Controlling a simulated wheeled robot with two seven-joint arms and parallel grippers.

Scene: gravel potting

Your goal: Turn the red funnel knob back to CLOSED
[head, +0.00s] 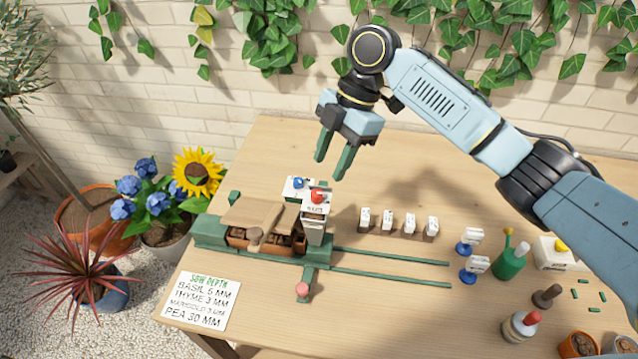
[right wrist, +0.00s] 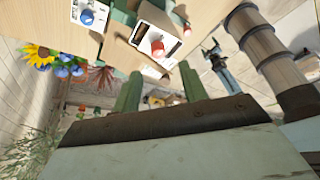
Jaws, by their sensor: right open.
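The red funnel knob (head: 317,197) sits on top of a white funnel box (head: 316,218) on the green planting rig. In the right wrist view the red knob (right wrist: 158,49) shows on the white box, beyond the fingertips. My right gripper (head: 329,168) is open and empty, pointing down above and slightly right of the knob, apart from it. Its green fingers also show in the right wrist view (right wrist: 160,84). A blue knob (head: 298,183) sits on a second white box just behind and left of the red one. The knob's setting marks are too small to read. My left gripper is not in view.
A wooden tray (head: 262,240) with soil sits left of the funnel on the rig. Two green rails (head: 390,270) run right. A sowing-depth card (head: 200,301) lies front left.

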